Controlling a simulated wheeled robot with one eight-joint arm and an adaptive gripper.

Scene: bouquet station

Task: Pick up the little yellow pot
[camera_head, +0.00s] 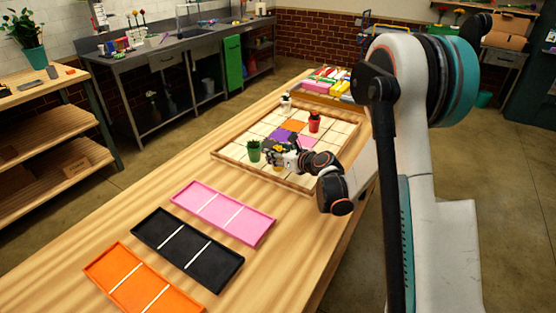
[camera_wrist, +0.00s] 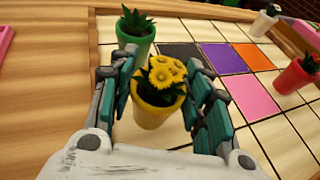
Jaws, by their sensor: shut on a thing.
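The little yellow pot (camera_wrist: 157,114) holds yellow flowers and dark green leaves and stands upright between my gripper's fingers in the wrist view. My gripper (camera_wrist: 160,95) is shut on it, with a teal-padded finger at each side. In the head view my gripper (camera_head: 284,158) is over the near edge of the tiled board, and only a small bit of the yellow pot (camera_head: 277,168) shows, the rest hidden by the gripper. I cannot tell whether the pot touches the board.
A green pot (camera_head: 254,151) stands close beside the gripper. A red pot (camera_head: 314,122) and a white pot (camera_head: 286,102) stand farther back on the tiled board (camera_head: 232,143). Pink (camera_head: 222,212), black (camera_head: 187,248) and orange (camera_head: 143,283) trays lie nearer on the table.

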